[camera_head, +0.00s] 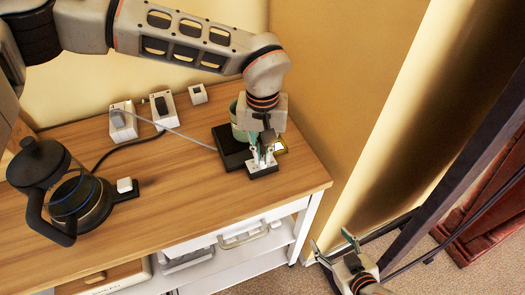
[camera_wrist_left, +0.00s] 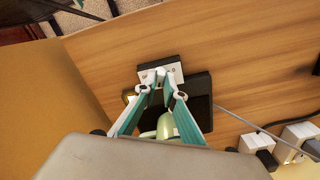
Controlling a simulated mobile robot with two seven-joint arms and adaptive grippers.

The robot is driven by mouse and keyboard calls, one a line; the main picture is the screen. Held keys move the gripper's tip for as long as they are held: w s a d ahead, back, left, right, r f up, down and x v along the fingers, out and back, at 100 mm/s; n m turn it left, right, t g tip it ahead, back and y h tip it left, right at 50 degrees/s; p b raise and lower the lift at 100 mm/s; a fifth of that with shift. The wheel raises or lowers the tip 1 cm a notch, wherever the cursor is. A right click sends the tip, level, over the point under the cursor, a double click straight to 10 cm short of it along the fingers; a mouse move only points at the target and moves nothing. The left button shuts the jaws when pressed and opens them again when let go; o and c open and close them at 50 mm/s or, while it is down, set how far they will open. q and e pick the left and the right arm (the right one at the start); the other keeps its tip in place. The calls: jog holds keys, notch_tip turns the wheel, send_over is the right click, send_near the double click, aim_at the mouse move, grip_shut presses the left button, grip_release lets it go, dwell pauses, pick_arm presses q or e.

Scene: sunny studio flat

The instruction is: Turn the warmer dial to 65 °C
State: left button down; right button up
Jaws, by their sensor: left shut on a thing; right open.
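The warmer (camera_head: 229,150) is a black square plate near the right end of the wooden counter, with a pale control panel (camera_wrist_left: 174,71) along its front edge. A pale green mug (camera_head: 236,130) stands on it, partly behind my gripper; it also shows in the left wrist view (camera_wrist_left: 186,123). My left gripper (camera_head: 262,161) reaches down over the panel. Its fingertips (camera_wrist_left: 161,83) are shut on the dial, which they mostly hide. The dial's setting cannot be read. My right gripper (camera_head: 332,243) is open and empty, low beside the counter's right end.
A glass coffee pot (camera_head: 80,200) with a black lid stands on the counter at left. White sockets (camera_head: 122,120) and a cable (camera_head: 185,135) lie along the back. A small pale-faced item (camera_head: 280,147) is beside the warmer. The counter's front middle is clear.

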aim_at(263, 158)
pick_arm(q)
jog(key=shift+m, duration=0.4)
jog(key=c, duration=2.1)
grip_release()
jog(key=shift+c, duration=0.2)
jog(key=shift+r, duration=0.1)
notch_tip(263, 158, up, 12)
